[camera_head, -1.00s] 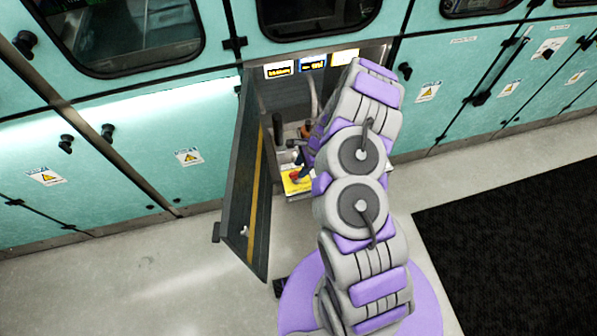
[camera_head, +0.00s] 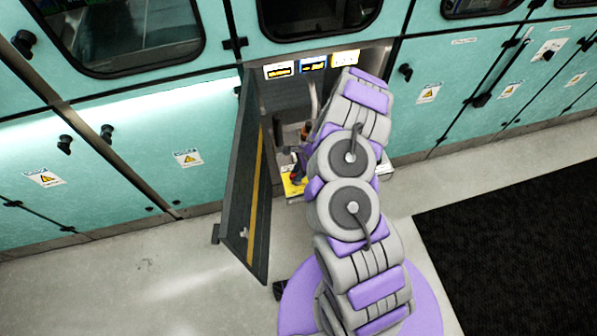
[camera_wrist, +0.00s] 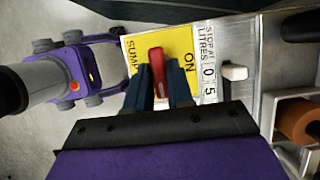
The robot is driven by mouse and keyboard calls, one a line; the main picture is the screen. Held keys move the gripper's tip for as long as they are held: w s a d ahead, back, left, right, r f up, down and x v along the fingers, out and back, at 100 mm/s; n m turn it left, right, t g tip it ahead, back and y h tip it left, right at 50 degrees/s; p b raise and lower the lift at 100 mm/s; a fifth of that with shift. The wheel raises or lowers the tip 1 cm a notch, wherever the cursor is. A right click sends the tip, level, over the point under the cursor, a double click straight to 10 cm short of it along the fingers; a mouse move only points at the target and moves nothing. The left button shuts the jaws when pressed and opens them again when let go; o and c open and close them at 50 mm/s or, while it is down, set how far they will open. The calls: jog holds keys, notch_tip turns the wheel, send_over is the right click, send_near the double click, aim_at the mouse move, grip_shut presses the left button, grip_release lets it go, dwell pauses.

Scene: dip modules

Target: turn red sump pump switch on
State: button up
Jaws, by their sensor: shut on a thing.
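The red sump pump switch (camera_wrist: 157,60) stands up from a yellow plate (camera_wrist: 128,50) in the wrist view. The plate reads "SUMP" on the left and "ON" on the right. My gripper (camera_wrist: 161,80) has its dark blue fingers on both sides of the red switch and is shut on it. The switch's lower part is hidden between the fingers. In the head view the yellow plate (camera_head: 292,188) shows low in the open cabinet, left of my arm, which hides most of the gripper.
A white switch (camera_wrist: 233,72) sits right of the yellow plate beside a "STOP AT LITRES" label and counter. An orange-brown knob (camera_wrist: 298,120) is at the lower right. The open cabinet door (camera_head: 245,190) stands close left of my arm. Floor is clear in front.

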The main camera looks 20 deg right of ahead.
jog(key=shift+w, duration=0.1)
grip_shut()
jog(key=n+g, duration=0.1)
jog(key=n, duration=0.2)
jog(key=shift+w+n, duration=0.1)
jog(key=shift+n, duration=0.2)
jog(key=n+g, duration=0.1)
jog(key=n, duration=0.1)
jog(key=n+h, duration=0.1)
jog(key=n, duration=0.1)
jog(key=shift+w+a+n+g+b, duration=0.1)
jog(key=shift+n+g+b, duration=0.2)
jog(key=shift+g, duration=0.1)
jog(key=n+h, duration=0.1)
jog(key=n, duration=0.1)
jog(key=n+g, duration=0.1)
jog(key=n, duration=0.2)
jog(key=shift+a+h, duration=0.15)
jog(key=shift+h, duration=0.25)
jog(key=shift+a+n+g+h, duration=0.15)
jog(key=shift+n+h, duration=0.3)
jog(key=shift+n, duration=0.75)
jog(key=shift+n+g+h, duration=0.25)
jog(key=shift+n+h, duration=0.2)
jog(key=shift+n, duration=0.75)
jog(key=o, duration=0.7)
grip_release()
jog(key=shift+o, duration=0.2)
